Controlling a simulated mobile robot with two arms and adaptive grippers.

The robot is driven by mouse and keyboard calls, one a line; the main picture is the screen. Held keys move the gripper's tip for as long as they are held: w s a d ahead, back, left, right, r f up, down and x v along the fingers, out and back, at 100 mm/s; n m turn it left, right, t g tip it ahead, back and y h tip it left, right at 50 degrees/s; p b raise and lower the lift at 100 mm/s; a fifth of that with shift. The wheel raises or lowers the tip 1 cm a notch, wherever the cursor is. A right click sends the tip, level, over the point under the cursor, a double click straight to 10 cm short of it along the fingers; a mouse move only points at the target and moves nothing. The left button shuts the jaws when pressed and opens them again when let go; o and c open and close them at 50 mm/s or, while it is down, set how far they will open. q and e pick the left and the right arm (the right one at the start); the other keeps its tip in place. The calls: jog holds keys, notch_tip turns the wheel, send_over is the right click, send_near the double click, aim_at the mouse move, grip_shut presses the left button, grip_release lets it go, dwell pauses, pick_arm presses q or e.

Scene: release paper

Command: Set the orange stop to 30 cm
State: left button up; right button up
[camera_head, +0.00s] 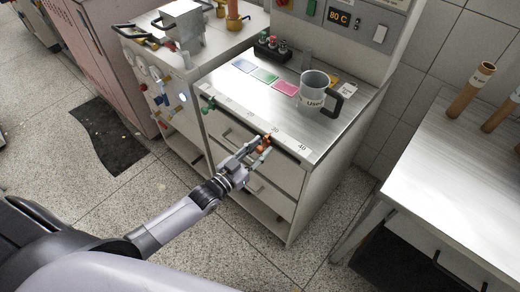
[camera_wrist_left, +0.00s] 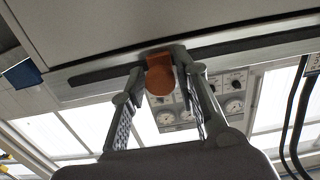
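The orange stop (camera_head: 265,141) is on the rail along the front edge of the metal worktop, close to the printed 30 of the scale (camera_head: 276,131). The 40 mark is to its right. In the left wrist view the orange stop (camera_wrist_left: 159,80) hangs below the dark rail (camera_wrist_left: 95,76), between my left fingertips. My left gripper (camera_head: 257,151) is at the stop, with one finger on each side; the fingertips appear closed against its sides. The left gripper also shows in the wrist view (camera_wrist_left: 159,70). My right gripper is not in view.
A green stop (camera_head: 208,103) sits at the rail's left end. A clear mug (camera_head: 312,96) with a dark handle and coloured cards (camera_head: 264,75) are on the worktop. Drawers (camera_head: 262,190) lie below the rail. A metal table (camera_head: 460,165) stands at right.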

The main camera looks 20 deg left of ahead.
pick_arm(q)
jog(key=shift+o, duration=1.2)
jog(key=v, duration=1.2)
